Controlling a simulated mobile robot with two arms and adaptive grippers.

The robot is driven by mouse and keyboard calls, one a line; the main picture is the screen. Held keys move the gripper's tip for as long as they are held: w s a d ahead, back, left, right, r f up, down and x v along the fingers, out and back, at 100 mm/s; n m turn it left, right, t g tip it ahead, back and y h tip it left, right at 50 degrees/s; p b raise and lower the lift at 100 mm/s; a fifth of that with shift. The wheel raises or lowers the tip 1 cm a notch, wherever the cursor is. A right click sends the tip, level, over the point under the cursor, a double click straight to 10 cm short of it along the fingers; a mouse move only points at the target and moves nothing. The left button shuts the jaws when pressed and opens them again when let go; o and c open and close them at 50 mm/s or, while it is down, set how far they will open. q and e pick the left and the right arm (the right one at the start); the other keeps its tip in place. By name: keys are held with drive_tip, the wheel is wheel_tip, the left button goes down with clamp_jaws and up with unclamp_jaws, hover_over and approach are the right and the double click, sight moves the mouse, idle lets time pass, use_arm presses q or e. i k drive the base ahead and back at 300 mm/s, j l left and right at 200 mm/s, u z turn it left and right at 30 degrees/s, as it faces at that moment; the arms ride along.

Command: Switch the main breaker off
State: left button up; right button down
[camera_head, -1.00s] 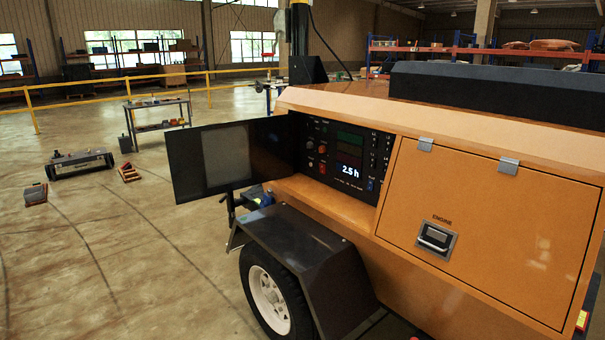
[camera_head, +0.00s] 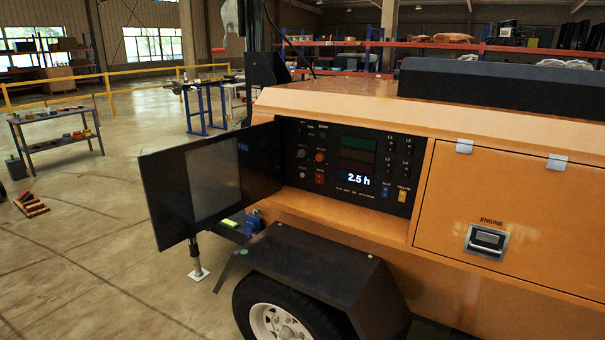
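The black control panel (camera_head: 348,164) is set in the side of the orange light tower (camera_head: 340,218). Its black door (camera_head: 178,195) stands open to the left. The panel has a lit display (camera_head: 357,180) reading 2.5 h, a red-orange knob (camera_head: 320,156), a red switch (camera_head: 320,178), a blue switch (camera_head: 385,190) and a yellow switch (camera_head: 402,195). Several small dark switches (camera_head: 408,148) stand at its upper right. The labels are too small to tell which one is the main breaker. Neither of my grippers shows in the head view.
A black fender (camera_head: 310,275) over a wheel (camera_head: 275,322) sticks out below the panel. The engine door (camera_head: 540,220) to the right is closed. A work table (camera_head: 55,130) stands at the far left. The floor in front of the open door is clear.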

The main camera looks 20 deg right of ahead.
sight(319, 178)
drive_tip(key=i+l+z, duration=0.15)
drive_tip(key=i, duration=1.5)
